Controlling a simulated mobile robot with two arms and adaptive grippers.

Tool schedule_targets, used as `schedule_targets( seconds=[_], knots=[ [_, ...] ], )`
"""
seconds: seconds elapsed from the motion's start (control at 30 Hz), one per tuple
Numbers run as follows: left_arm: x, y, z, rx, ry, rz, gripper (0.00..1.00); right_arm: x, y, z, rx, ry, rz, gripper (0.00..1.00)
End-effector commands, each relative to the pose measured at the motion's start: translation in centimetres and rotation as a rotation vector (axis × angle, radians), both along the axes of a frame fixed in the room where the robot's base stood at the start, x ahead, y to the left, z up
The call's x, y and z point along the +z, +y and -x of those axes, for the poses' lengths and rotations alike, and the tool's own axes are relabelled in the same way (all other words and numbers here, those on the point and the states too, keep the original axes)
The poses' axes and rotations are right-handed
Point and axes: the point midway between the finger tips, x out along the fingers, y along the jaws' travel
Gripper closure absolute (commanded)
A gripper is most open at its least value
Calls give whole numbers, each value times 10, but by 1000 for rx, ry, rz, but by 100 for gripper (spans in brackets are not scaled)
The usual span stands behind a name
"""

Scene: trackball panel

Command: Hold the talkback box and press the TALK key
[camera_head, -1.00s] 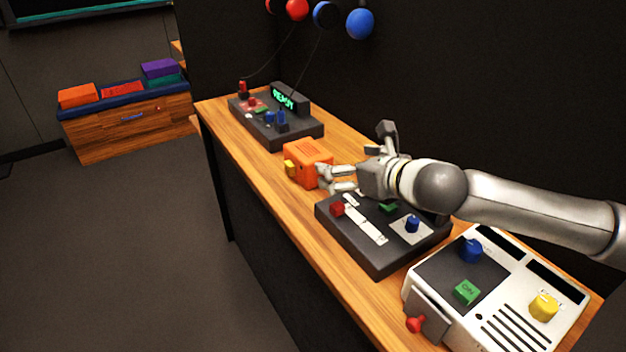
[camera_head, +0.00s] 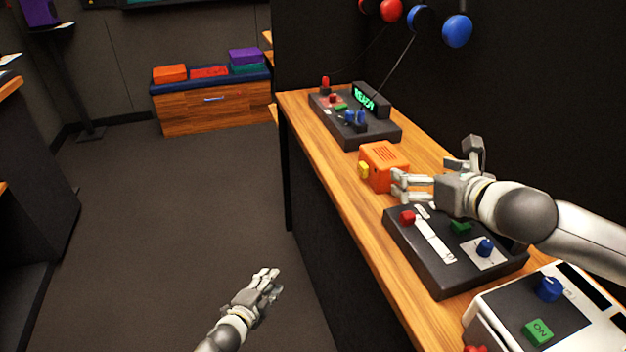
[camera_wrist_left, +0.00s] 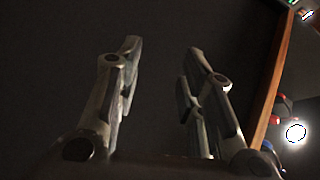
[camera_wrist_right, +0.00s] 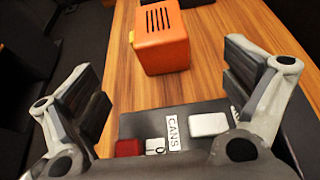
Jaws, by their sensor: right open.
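The orange talkback box (camera_head: 384,167) stands on the wooden counter, with slots in its top. A yellow key (camera_head: 363,170), seemingly the TALK key, sticks out of its left side. In the right wrist view the box (camera_wrist_right: 162,45) lies ahead, beyond the open fingers, and only a sliver of the key (camera_wrist_right: 132,39) shows. My right gripper (camera_head: 434,167) is open and empty, just on the near side of the box. My left gripper (camera_head: 272,281) is low over the floor, left of the counter. Its fingers (camera_wrist_left: 160,75) are apart with nothing between them.
A dark panel (camera_head: 412,247) with a red key and blue knob lies under my right gripper. A white unit (camera_head: 490,310) is nearer. A dark console with a READY display (camera_head: 365,97) stands beyond the box. Headphones hang on the dark wall. The floor (camera_head: 170,220) left of the counter is clear.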

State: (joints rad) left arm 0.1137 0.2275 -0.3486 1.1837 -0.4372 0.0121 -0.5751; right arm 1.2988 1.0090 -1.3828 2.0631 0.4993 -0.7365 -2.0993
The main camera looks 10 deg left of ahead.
Motion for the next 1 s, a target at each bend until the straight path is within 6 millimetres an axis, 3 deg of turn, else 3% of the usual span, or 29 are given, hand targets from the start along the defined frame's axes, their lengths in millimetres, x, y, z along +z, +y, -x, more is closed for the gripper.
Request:
schedule_targets(
  seconds=[0.03,0.1,0.23,0.4,0.5,0.7,1.0],
  knots=[
    [26,-6,-19,-61,-84,-58,64,0,0,0,0,0,0,4],
    [61,-18,-40,-152,-203,-152,64,0,0,0,0,0,0,4],
    [129,-42,-70,-326,-443,-347,64,0,0,0,0,0,0,4],
    [216,-77,-89,-565,-789,-651,64,0,0,0,0,0,0,4],
    [254,-93,-90,-690,-974,-826,64,0,0,0,0,0,0,4],
    [296,-109,-83,-872,-1234,-1080,64,0,0,0,0,0,0,4],
    [310,-113,-78,-952,-1342,-1187,64,-3,3,-7,0,1,0,4]
  ],
)
